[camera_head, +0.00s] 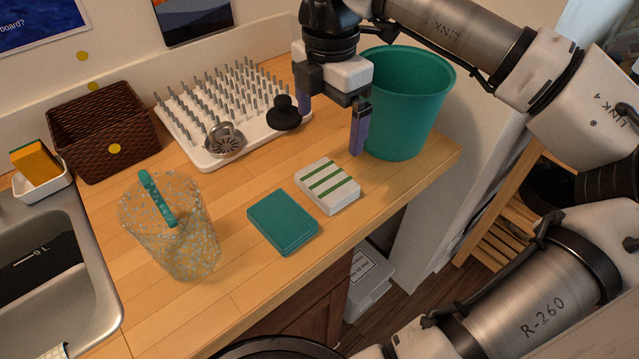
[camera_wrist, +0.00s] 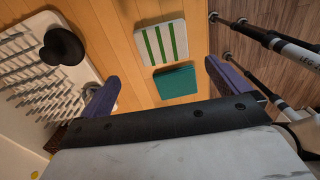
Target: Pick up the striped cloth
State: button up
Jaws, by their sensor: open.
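The striped cloth (camera_head: 328,186) is a folded white square with green stripes. It lies flat on the wooden counter (camera_head: 240,291), beside a folded teal cloth (camera_head: 283,222). In the wrist view the striped cloth (camera_wrist: 161,43) shows ahead of my gripper, between the lines of the two fingers, with the teal cloth (camera_wrist: 175,82) below it. My gripper (camera_head: 332,128) is open and empty, with purple fingers. It hangs above the counter, behind the striped cloth and apart from it. In the wrist view both fingers of my gripper (camera_wrist: 163,90) are spread wide.
A teal bin (camera_head: 410,100) stands right of my gripper. A white drying rack (camera_head: 190,150) with a black stopper (camera_head: 284,113) and a metal strainer (camera_head: 224,139) is left. A speckled clear container (camera_head: 185,240), brown basket (camera_head: 105,130) and sink (camera_head: 95,290) lie further left. The counter's front edge is near the cloths.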

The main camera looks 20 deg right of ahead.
jog(key=p, duration=0.1)
send_over(327, 179)
notch_tip(327, 179, down, 8)
jog(key=shift+w+r, duration=0.15)
jog(key=shift+r, duration=0.05)
jog(key=shift+f+p, duration=1.15)
jog(key=shift+f, duration=1.5)
jog(key=c, duration=0.6)
notch_tip(327, 179, up, 20)
jog(key=p, duration=0.7)
jog(key=shift+p, duration=0.3)
jog(key=o, duration=0.4)
jog(key=c, duration=0.8)
